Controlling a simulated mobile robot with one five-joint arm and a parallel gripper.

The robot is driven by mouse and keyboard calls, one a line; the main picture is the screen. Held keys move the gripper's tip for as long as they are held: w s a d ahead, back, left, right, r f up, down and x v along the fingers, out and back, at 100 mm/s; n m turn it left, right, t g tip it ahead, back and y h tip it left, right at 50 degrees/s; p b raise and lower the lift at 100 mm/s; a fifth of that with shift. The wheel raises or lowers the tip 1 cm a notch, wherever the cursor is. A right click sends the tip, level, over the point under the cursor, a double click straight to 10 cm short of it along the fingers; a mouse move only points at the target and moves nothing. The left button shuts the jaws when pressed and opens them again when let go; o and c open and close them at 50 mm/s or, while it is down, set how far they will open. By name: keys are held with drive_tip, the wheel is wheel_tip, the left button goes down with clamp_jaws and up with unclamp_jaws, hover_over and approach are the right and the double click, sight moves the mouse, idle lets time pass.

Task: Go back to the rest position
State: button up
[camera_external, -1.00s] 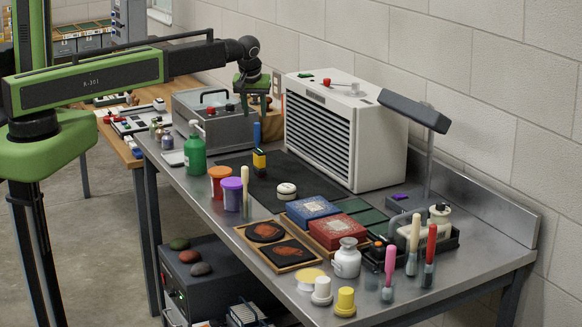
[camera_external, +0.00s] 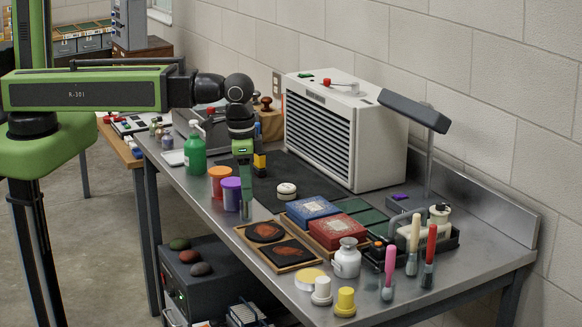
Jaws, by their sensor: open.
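My gripper (camera_external: 245,190) hangs pointing down over the metal bench, just right of the purple jar (camera_external: 232,193). It is open, though its two fingers overlap in this view and the gap between them does not show clearly. It covers most of a cream-handled tool, of which only the clear lower end (camera_external: 247,211) shows below the fingers. I cannot tell whether the fingers are around that handle or in front of it. My arm reaches in from the left.
A green pump bottle (camera_external: 195,153) and an orange jar (camera_external: 219,181) stand left of my gripper. A yellow-and-black item (camera_external: 260,163) and a small white pot (camera_external: 287,190) are to its right. A white louvred unit (camera_external: 346,130) stands behind. The dark mat (camera_external: 300,172) has bare room.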

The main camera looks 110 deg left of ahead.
drive_tip(key=s+d+m, duration=0.3)
drive_tip(key=d+m, duration=0.1)
drive_tip(key=d, duration=0.8)
drive_tip(key=shift+s+h, duration=0.15)
drive_tip(key=shift+h, duration=0.15)
